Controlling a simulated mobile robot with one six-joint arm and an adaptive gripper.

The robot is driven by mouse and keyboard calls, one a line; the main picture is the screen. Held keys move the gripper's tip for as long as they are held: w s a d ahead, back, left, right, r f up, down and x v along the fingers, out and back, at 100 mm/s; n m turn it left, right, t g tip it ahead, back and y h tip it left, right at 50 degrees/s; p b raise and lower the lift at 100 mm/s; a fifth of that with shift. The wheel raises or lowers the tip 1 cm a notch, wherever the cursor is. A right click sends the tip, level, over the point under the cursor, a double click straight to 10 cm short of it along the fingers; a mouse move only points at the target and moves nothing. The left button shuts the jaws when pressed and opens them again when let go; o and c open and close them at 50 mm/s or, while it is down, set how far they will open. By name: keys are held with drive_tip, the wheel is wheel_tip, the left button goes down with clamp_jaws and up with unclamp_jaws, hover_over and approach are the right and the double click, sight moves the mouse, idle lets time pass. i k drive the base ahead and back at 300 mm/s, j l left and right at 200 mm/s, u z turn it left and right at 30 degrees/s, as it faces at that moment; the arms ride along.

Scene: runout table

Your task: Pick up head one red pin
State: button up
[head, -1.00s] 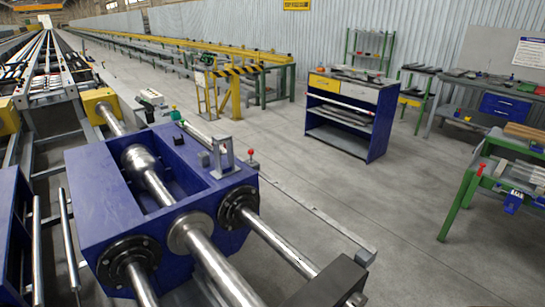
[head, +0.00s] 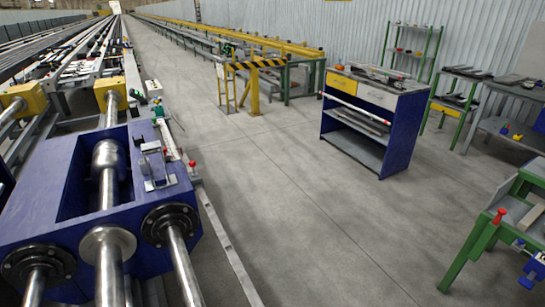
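A red pin-like piece with a round head (head: 499,215) stands at the near left corner of the green workbench (head: 484,238) at the right edge. A smaller red knob-like piece (head: 192,164) shows at the right side of the blue machine block (head: 35,208); I cannot tell whether it is a loose pin. My gripper is not in view.
A blue cabinet (head: 398,135) with a yellow drawer stands at the back right. A yellow-and-black striped barrier (head: 257,64) stands behind the open floor. A low rail (head: 225,243) runs beside the machine. The grey concrete floor (head: 300,220) between machine and bench is clear.

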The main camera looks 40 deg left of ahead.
sight(192, 164)
drive_tip(key=i+u, duration=0.3)
drive_tip(key=i+l+u, duration=0.15)
drive_tip(key=i+u, duration=0.15)
drive_tip(key=i, duration=0.25)
drive_tip(key=i+l+u, duration=0.15)
drive_tip(key=i+u, duration=0.2)
drive_tip(key=i+l+u, duration=0.3)
drive_tip(key=i+j+u, duration=0.35)
drive_tip(key=i, duration=0.25)
drive_tip(key=i+j+u, duration=0.2)
drive_tip(key=i+u, duration=0.15)
drive_tip(key=i, duration=0.3)
drive_tip(key=i+u, duration=0.35)
drive_tip(key=i, duration=0.3)
drive_tip(key=i+j+u, duration=0.15)
drive_tip(key=i+j, duration=0.3)
